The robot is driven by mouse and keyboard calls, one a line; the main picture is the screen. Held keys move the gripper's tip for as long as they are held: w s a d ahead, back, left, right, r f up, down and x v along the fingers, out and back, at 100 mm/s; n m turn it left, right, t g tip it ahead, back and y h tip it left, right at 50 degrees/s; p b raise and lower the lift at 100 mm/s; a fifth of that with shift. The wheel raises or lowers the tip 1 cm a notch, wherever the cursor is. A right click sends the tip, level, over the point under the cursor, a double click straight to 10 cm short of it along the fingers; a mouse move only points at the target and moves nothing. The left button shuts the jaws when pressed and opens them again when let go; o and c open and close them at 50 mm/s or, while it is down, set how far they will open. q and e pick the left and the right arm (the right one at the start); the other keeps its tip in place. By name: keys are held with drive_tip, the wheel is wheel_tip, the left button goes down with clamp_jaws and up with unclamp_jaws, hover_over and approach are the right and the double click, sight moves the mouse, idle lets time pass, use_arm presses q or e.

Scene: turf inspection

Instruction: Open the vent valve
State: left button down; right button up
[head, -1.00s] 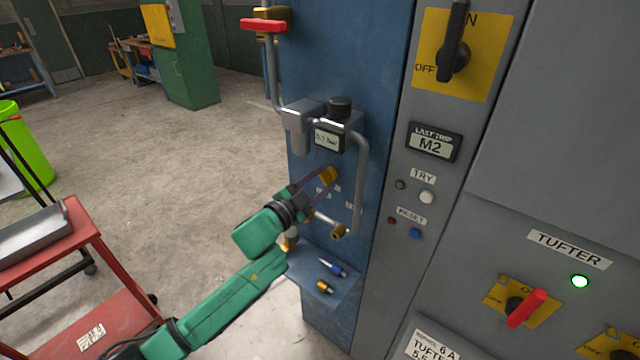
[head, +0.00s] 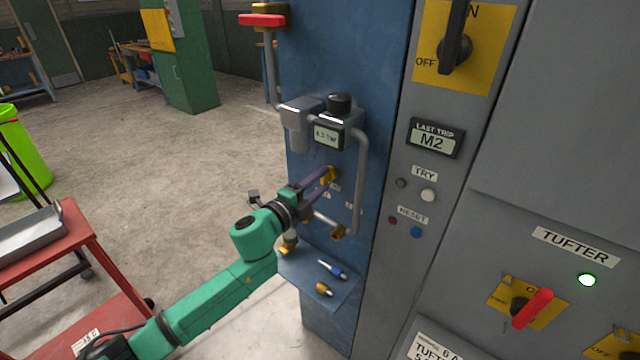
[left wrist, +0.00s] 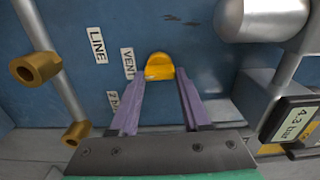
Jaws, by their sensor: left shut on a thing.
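The vent valve (head: 331,174) is a small yellow knob on the blue panel (head: 325,60). In the left wrist view the yellow knob (left wrist: 159,66) sits beside a VENT label (left wrist: 127,63), which appears turned sideways. My left gripper (head: 322,180) reaches it from the left. Its two purple fingers are shut on the knob's sides, seen also in the left wrist view (left wrist: 160,82). The fingertips hide part of the knob in the head view. A gauge box (left wrist: 292,122) reads 4.3 bar. My right gripper is not in view.
Grey pipes (head: 361,185) run close right of the gripper. Below, a blue shelf (head: 312,272) carries a blue-handled tool (head: 333,269) and a brass piece (head: 324,289). A red lever (head: 262,20) sits above. A red cart (head: 75,240) stands left; the floor between is clear.

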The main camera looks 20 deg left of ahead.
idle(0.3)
use_arm(q)
drive_tip(key=shift+c, duration=1.8)
unclamp_jaws()
drive_tip(key=b+v, duration=0.3)
drive_tip(key=v, duration=1.1)
drive_tip(key=shift+s+b, duration=0.2)
drive_tip(key=shift+b, duration=0.2)
drive_tip(key=shift+f, duration=0.1)
